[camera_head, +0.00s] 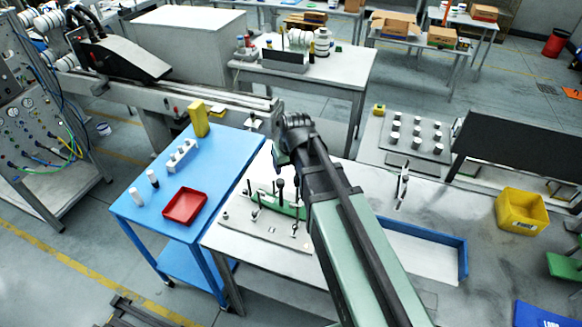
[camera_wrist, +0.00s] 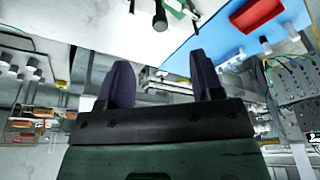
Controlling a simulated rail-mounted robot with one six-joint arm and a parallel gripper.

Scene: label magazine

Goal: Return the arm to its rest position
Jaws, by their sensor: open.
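My arm reaches up from the lower right of the head view over the white table (camera_head: 235,240). My gripper sits at its far end in the head view (camera_head: 280,158), above the table's back edge, and its jaws are hard to make out there. In the wrist view my gripper (camera_wrist: 162,85) shows two dark fingers spread wide apart. Nothing is between them. A plate with a green fixture (camera_head: 285,205) and dark upright pins lies below my arm, partly hidden by it.
A blue table (camera_head: 160,215) at left holds a red tray (camera_head: 185,206), a white block rack (camera_head: 182,157), a yellow block (camera_head: 199,118) and small bottles. Right of my arm are a blue-rimmed tray (camera_head: 464,258) and a yellow bin (camera_head: 521,211). A machine rail passes behind.

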